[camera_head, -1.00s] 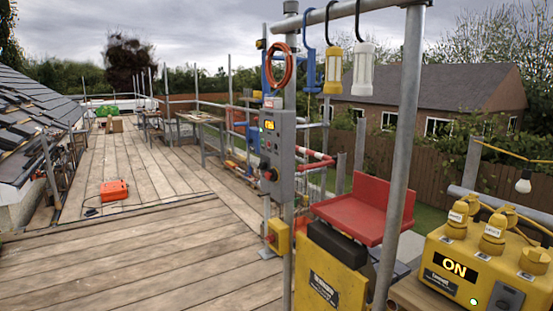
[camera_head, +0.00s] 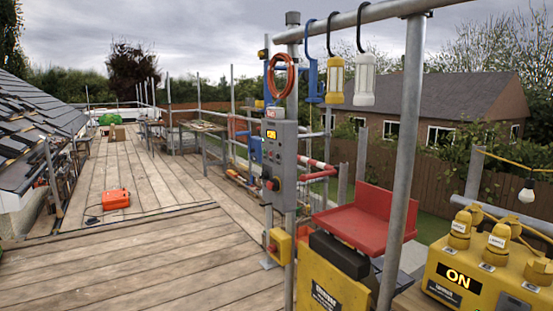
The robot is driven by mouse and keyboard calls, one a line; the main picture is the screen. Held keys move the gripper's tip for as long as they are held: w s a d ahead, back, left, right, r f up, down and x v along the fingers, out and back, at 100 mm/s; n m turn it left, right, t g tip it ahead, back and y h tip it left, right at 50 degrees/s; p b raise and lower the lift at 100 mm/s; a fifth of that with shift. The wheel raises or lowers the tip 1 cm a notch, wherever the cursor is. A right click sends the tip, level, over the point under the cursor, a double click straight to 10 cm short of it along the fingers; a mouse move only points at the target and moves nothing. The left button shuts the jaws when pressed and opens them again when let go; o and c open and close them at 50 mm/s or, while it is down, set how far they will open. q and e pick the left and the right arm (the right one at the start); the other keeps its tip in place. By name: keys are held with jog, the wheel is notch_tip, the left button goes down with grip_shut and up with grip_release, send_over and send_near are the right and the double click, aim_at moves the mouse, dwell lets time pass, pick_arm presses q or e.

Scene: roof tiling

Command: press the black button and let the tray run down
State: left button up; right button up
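A grey control box (camera_head: 281,165) with a small lit yellow display is fixed to an upright scaffold pole in the middle of the view. Small controls show on its face, and a dark red-ringed knob (camera_head: 272,184) sits low on its left side. I cannot make out which control is the black button. A red tray (camera_head: 365,222) with a raised back rests to the right of the box, above a black block and a yellow housing (camera_head: 325,283). Neither of my grippers is in view.
A yellow power box (camera_head: 490,280) marked ON stands at the lower right. A slanted scaffold pole (camera_head: 401,170) stands in front of the tray's right side. A small yellow box (camera_head: 280,246) hangs low on the pole. The deck boards (camera_head: 140,255) at left are largely clear, with an orange case (camera_head: 115,198).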

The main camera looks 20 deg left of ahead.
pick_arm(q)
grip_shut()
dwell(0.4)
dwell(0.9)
